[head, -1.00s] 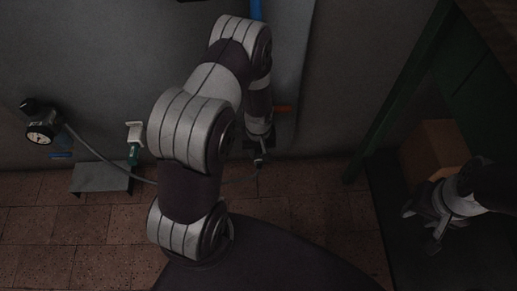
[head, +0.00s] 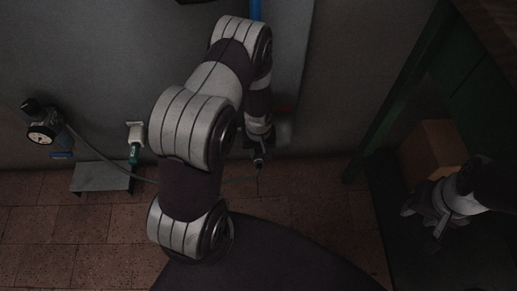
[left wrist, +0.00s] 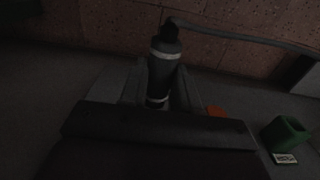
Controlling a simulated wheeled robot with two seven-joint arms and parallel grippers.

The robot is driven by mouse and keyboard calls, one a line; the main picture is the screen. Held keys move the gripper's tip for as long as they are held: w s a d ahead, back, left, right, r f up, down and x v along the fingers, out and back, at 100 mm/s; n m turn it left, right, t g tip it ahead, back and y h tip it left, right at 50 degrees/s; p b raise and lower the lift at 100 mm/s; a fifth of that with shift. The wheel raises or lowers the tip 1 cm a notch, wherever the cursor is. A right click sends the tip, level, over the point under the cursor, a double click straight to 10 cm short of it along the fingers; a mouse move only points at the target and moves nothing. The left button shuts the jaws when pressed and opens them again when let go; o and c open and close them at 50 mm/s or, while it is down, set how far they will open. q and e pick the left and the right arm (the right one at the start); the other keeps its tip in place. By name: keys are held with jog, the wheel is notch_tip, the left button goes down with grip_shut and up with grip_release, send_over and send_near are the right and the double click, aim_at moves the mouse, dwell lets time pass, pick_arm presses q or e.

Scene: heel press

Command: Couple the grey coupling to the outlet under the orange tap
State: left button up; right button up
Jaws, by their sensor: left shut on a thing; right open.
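The grey coupling (left wrist: 164,62) is a dark cylinder with pale bands, held between the fingers of my left gripper (left wrist: 160,88) in the left wrist view. A hose runs off from its dark end. In the head view my left gripper (head: 260,152) is low by the wall, below the orange tap (head: 283,109), which is mostly hidden behind my arm. A bit of orange (left wrist: 216,112) also shows beside the fingers in the left wrist view. The outlet is hidden, so I cannot tell whether the coupling touches it. My right gripper (head: 432,218) is open and empty at the right.
A gauge (head: 42,132) with a hose is further left. A cardboard box (head: 432,147) stands by the green frame at right.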

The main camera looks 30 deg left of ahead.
pick_arm(q)
jog(key=shift+w+a, duration=0.35)
jog(key=shift+w, duration=0.2)
jog(key=o, duration=1.1)
jog(key=shift+c, duration=0.2)
